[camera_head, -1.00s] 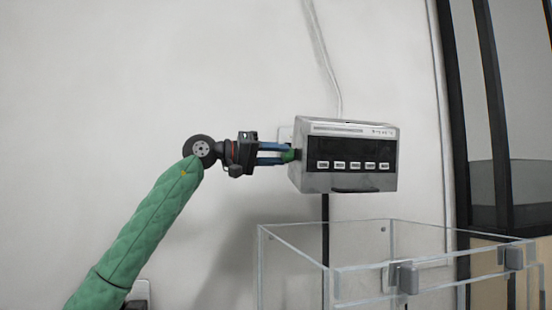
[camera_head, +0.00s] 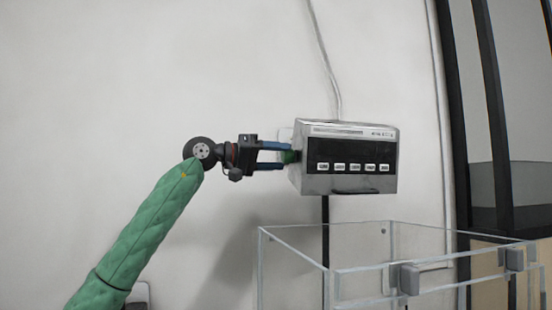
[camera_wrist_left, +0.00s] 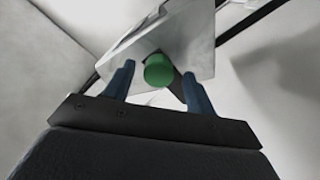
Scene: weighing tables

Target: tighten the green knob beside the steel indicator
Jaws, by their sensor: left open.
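The steel indicator (camera_head: 347,186) is a box with a black front panel and a row of white buttons, at the right of centre in the head view. The green knob (camera_head: 289,156) sticks out of its left side; it also shows in the left wrist view (camera_wrist_left: 158,70), round and facing the camera. My left gripper (camera_head: 283,156) is open, with its blue fingers reaching the indicator's left side, one above and one below the knob. In the left wrist view the fingers (camera_wrist_left: 158,88) stand apart on both sides of the knob, with gaps. My right gripper is not in view.
A clear open-topped box (camera_head: 295,250) with grey latches stands below the indicator. A cable (camera_head: 325,60) runs up the wall behind it. A dark-framed cabinet (camera_head: 490,120) stands at the right.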

